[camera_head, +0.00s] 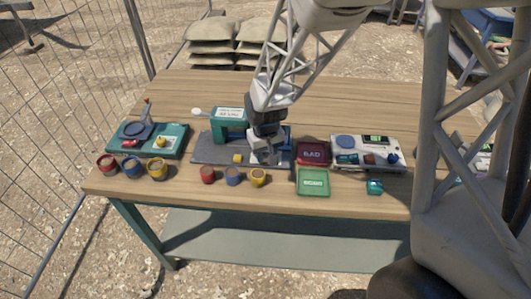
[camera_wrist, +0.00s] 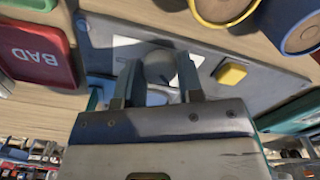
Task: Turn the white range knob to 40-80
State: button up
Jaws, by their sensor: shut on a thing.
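The range knob (camera_wrist: 158,68) shows in the wrist view as a rounded grey-white knob. It sits on a white plate (camera_wrist: 188,72) on a dark grey base panel (camera_wrist: 110,28). My gripper (camera_wrist: 160,80) has one finger on each side of the knob and is shut on it. In the head view my gripper (camera_head: 266,150) is down at the right part of the same grey panel (camera_head: 208,152), and the knob is hidden behind it. No range marks or pointer can be read, so I cannot tell the knob's setting.
A yellow block (camera_head: 238,158) is on the panel left of my gripper, and a teal instrument (camera_head: 229,116) stands behind. A red BAD tray (camera_head: 313,152) and a green tray (camera_head: 313,182) lie to the right. Coloured cups (camera_head: 258,178) stand in front. The table's back is clear.

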aim_at(265, 155)
jog(key=m, duration=1.3)
jog(key=shift+m, duration=0.3)
dwell(0.3)
jog(key=o, duration=0.9)
jog(key=shift+r, duration=0.15)
jog(key=shift+r, duration=3.8)
